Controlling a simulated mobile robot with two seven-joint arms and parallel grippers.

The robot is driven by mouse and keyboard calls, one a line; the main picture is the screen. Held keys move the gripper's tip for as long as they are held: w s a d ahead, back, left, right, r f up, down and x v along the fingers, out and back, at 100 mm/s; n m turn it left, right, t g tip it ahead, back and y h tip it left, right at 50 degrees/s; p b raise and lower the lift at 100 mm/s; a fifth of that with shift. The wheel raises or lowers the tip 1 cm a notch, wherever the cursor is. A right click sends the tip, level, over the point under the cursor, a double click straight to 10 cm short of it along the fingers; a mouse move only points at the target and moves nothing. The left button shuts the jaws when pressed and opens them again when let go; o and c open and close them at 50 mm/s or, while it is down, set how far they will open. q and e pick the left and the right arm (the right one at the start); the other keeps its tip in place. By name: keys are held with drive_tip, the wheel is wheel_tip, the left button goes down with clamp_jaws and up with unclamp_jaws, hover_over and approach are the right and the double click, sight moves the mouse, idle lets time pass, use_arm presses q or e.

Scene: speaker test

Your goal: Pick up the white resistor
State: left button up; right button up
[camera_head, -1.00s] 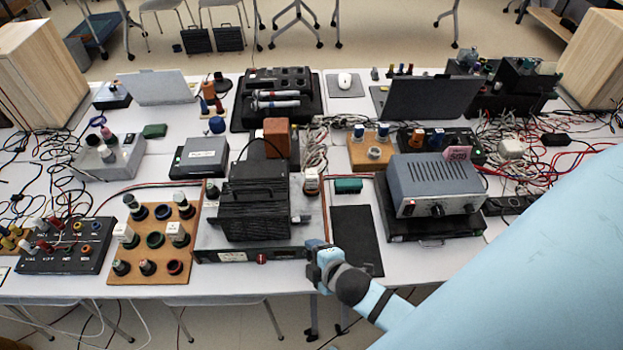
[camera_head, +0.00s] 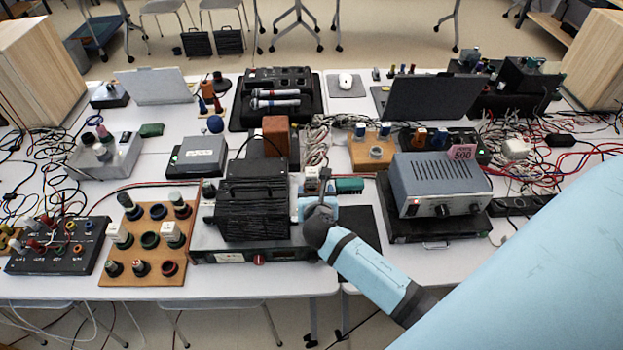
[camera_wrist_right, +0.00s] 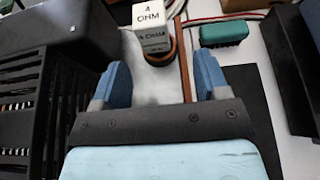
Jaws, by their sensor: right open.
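In the head view the white block (camera_head: 312,174) stands just beyond my right gripper, by the black finned box. My right gripper (camera_wrist_right: 160,74) is open and empty, its two blue fingers pointing towards the block with a gap before it. In the head view the right gripper (camera_head: 317,197) is partly hidden by its own wrist. My left gripper is not in view.
A black finned box (camera_head: 252,208) stands close left of the right gripper. A green block (camera_head: 349,185) lies just beyond it to the right. A grey power supply (camera_head: 438,184) stands further right. A wooden board (camera_head: 120,276) at left carries other white-topped parts.

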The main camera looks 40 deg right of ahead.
sight(312, 179)
drive_tip(key=shift+x, duration=0.8)
drive_tip(key=shift+w+a+r+x, duration=0.1)
drive_tip(key=shift+r+x, duration=0.05)
drive_tip(key=shift+x, duration=0.75)
drive_tip(key=shift+w+a+r+x, duration=0.1)
drive_tip(key=shift+w+r+x, duration=0.05)
drive_tip(key=shift+x, duration=0.7)
drive_tip(key=shift+w+a+r+x, duration=0.1)
drive_tip(key=shift+x, duration=0.8)
drive_tip(key=shift+r, duration=0.1)
drive_tip(key=c, duration=1)
drive_tip(key=shift+r, duration=0.1)
drive_tip(key=shift+c, duration=0.2)
